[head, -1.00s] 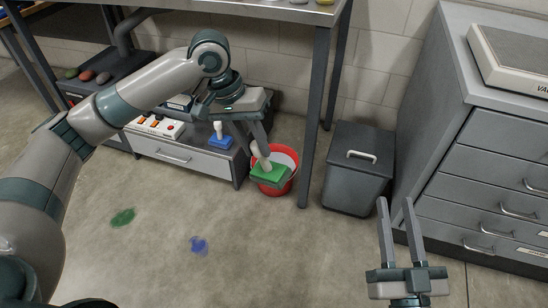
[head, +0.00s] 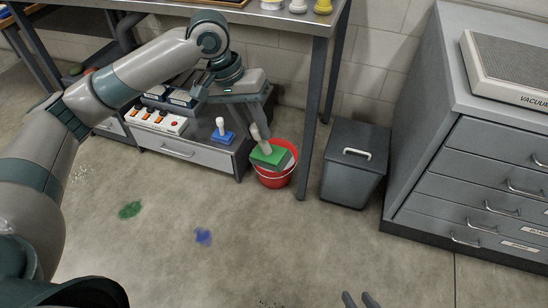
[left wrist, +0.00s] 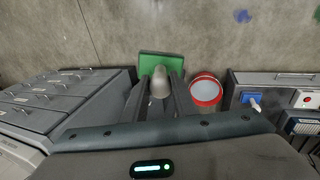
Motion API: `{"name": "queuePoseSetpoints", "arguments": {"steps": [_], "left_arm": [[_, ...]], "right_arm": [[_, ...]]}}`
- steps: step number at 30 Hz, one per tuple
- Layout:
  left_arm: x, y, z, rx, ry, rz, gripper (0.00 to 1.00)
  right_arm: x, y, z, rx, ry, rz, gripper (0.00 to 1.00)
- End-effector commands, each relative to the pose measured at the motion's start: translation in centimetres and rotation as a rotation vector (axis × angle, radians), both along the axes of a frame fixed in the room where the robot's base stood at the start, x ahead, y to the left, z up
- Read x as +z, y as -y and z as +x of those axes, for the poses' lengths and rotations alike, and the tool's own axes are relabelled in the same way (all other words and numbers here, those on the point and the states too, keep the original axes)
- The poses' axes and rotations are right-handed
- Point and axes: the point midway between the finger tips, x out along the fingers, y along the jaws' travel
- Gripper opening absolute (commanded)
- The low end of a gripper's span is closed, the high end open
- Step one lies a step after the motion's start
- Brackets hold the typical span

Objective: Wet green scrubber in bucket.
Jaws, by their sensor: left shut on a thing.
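The green scrubber (head: 268,155) is a flat green block with a pale rounded handle. My left gripper (head: 261,136) is shut on that handle, block downward. In the head view the scrubber overlaps the rim of the red bucket (head: 276,181) and hides much of its mouth. In the left wrist view the scrubber (left wrist: 148,62) shows left of the bucket (left wrist: 206,90), which holds a pale surface. It appears above the rim; I cannot tell how high. My right gripper (head: 358,299) shows only its two fingertips, apart and empty, at the bottom edge.
A blue scrubber (head: 222,136) with a white handle stands on the low grey cabinet (head: 184,150) left of the bucket. A dark lidded bin (head: 353,170) and a drawer cabinet (head: 470,190) stand right. A table leg (head: 313,120) rises beside the bucket. Green and blue stains mark the open floor.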

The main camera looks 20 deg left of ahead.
Motion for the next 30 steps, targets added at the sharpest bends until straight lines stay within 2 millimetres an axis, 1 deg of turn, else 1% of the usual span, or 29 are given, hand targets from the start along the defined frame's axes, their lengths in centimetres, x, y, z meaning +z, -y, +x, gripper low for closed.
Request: {"name": "queuePoseSetpoints", "arguments": {"steps": [8,13,30], "left_arm": [[0.0,0.0,0.0,0.000,0.001,0.000,0.07],[-0.4,0.0,0.0,0.000,0.000,0.000,0.07],[-4.1,0.0,0.0,0.000,-0.001,0.000,0.07]], "right_arm": [[0.0,0.0,0.0,0.000,0.002,0.001,0.31],[0.1,0.0,0.1,0.000,0.002,0.001,0.31],[0.2,0.0,0.1,0.000,0.002,0.001,0.31]]}}
